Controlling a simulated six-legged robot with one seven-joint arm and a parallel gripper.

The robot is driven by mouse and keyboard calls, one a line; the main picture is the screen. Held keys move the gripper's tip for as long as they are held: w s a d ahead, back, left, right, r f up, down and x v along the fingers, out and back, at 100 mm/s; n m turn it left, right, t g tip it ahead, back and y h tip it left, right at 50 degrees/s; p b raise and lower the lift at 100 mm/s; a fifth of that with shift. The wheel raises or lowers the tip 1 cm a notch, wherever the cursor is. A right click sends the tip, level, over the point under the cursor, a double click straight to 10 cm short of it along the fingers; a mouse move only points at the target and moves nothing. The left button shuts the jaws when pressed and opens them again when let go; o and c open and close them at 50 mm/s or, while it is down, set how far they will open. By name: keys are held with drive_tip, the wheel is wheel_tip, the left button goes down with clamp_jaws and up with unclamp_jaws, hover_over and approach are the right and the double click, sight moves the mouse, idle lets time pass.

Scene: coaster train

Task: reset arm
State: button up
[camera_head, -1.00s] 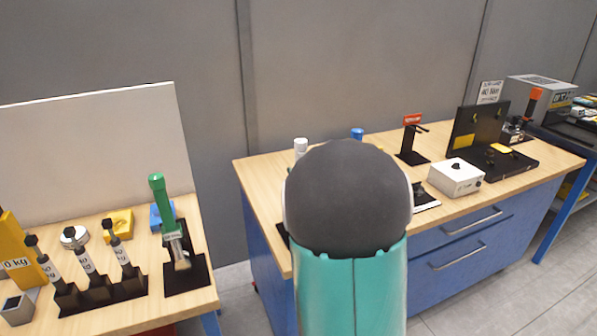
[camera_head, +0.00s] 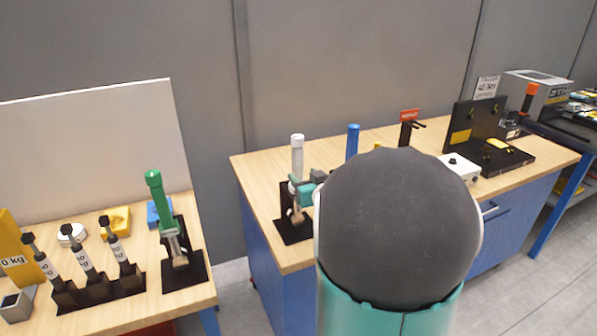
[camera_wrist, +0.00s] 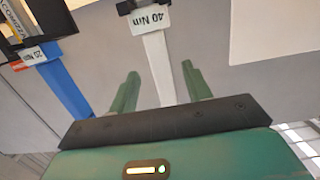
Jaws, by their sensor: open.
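My gripper (camera_wrist: 161,72) is open, with its two green fingers apart in the wrist view. A white-handled tool labelled 40 Nm (camera_wrist: 158,62) shows between the fingers, with gaps visible on both sides. In the head view the white tool (camera_head: 297,155) stands upright in a black stand on the right bench. My gripper (camera_head: 308,186) is beside its lower part; whether they touch is unclear. A blue tool (camera_head: 352,140) stands to its right and shows, labelled 20 Nm, in the wrist view (camera_wrist: 64,85). My arm hides much of the bench.
The right bench (camera_head: 300,255) also bears a white box (camera_head: 458,168) and a black panel fixture (camera_head: 478,130). Floor lies between the benches.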

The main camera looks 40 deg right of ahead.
drive_tip(key=v, duration=0.7)
drive_tip(key=s+a+n+g+y, duration=0.1)
drive_tip(key=s+a+g, duration=0.2)
drive_tip(key=a, duration=0.7)
drive_tip(key=s+a+n+g+y, duration=0.1)
drive_tip(key=s+a+g, duration=0.3)
drive_tip(key=a, duration=0.6)
drive_tip(key=s+a+n+g+y, duration=0.1)
drive_tip(key=s+a+g+y, duration=0.1)
drive_tip(key=s+a, duration=0.4)
drive_tip(key=a+g, duration=0.1)
drive_tip(key=a, duration=0.3)
drive_tip(key=shift+f+y, duration=0.3)
drive_tip(key=shift+f, duration=0.1)
drive_tip(key=shift+s+a, duration=0.1)
